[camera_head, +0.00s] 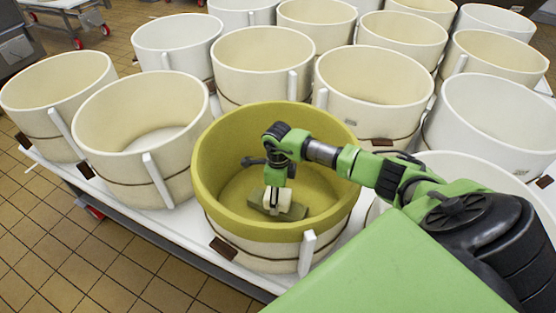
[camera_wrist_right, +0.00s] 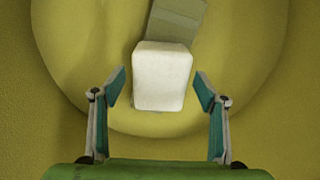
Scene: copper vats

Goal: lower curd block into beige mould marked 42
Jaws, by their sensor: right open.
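The white curd block (camera_wrist_right: 163,77) is inside the olive-yellow lined mould (camera_head: 215,190), low near its floor; it also shows small in the head view (camera_head: 267,199). No number can be read on this mould. My right gripper (camera_wrist_right: 160,90) reaches down into the mould from above. Its two fingers are spread on either side of the block, with a gap on both sides. In the head view the right gripper (camera_head: 278,182) partly hides the block. My left gripper is not in view.
A flat olive-grey piece (camera_wrist_right: 176,20) lies against the block's far side on the mould floor. Several white and cream moulds (camera_head: 140,115) crowd the white table (camera_head: 130,228) around this one. The mould's high rim surrounds my right gripper. Tiled floor is free at left.

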